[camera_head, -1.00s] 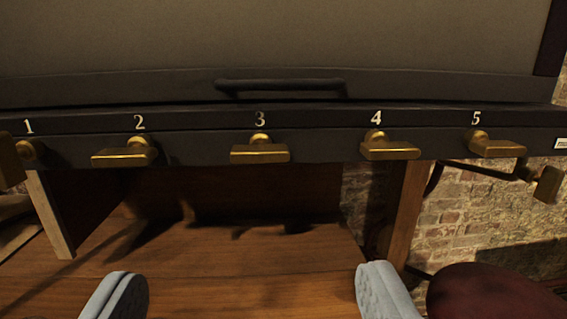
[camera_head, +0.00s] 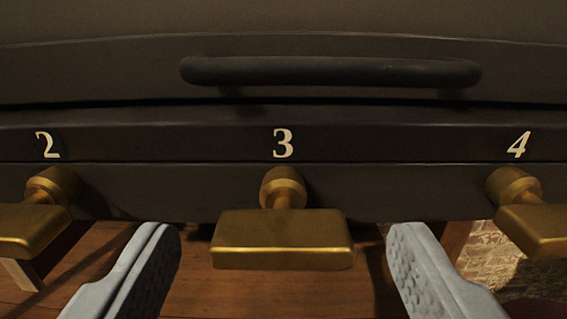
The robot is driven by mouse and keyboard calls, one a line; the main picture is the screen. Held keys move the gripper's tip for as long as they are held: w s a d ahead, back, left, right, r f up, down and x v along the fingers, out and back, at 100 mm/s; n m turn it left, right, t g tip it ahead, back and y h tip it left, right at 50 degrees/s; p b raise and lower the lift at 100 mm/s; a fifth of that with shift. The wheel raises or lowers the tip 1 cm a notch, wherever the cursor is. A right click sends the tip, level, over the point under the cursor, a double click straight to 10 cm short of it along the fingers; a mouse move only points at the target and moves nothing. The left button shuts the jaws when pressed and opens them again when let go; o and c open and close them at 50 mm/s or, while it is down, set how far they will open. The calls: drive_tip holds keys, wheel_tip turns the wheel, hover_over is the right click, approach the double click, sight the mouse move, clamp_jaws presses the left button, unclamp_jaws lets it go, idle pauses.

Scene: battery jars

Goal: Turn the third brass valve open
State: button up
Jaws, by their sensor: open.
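The third brass valve (camera_head: 282,238) sits under the white number 3 on the dark front panel. Its flat handle lies horizontally, on a round brass stem. My gripper (camera_head: 285,245) is open and empty. Its two grey padded fingers stand one on each side of the third valve's handle, with a gap on both sides. I cannot tell how far in depth the fingertips are from the handle.
The second valve (camera_head: 35,228) is close to the left finger and the fourth valve (camera_head: 540,225) is to the right. A dark bar handle (camera_head: 330,72) runs above the numbers. A wooden surface (camera_head: 200,290) lies below, with brick wall (camera_head: 497,262) at right.

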sight(284, 254)
drive_tip(key=shift+w, duration=1.65)
drive_tip(key=shift+c, duration=0.2)
drive_tip(key=c, duration=1)
